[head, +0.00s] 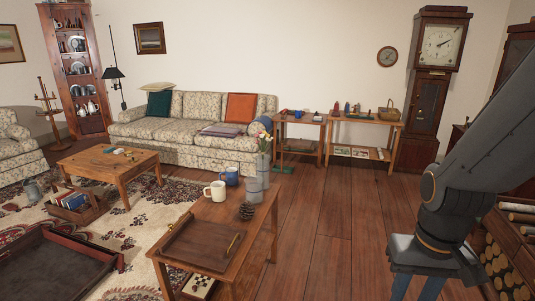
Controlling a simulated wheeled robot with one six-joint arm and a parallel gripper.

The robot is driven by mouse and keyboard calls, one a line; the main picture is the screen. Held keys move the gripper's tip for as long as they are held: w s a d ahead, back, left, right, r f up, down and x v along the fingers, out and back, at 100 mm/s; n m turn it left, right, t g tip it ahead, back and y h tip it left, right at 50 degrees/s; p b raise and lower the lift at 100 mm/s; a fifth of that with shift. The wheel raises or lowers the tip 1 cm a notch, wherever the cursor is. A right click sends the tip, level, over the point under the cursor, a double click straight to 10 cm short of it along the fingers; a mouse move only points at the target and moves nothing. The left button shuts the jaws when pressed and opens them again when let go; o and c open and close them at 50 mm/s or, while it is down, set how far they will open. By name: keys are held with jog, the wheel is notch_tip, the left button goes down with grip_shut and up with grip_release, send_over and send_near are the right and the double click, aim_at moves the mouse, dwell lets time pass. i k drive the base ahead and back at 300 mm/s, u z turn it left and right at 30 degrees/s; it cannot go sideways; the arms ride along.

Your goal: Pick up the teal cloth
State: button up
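I cannot single out a teal cloth with certainty. A small teal-green item (284,170) lies on the floor at the right end of the sofa, too small to identify. A dark teal cushion (159,104) leans on the left of the sofa. My gripper (419,289) hangs at the bottom right, fingers pointing down and apart, with floor visible between them. It is empty in what shows; the fingertips are cut by the frame edge.
A wooden table (262,215) with a tray (199,246), mugs, a vase and a pinecone stands at the centre front. A coffee table (108,172) is at left. Firewood (503,268) is stacked at far right. Plank floor between is clear.

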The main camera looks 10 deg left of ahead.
aim_at(110, 150)
jog(key=i, duration=6)
jog(key=u, duration=3)
jog(key=i, duration=3.35)
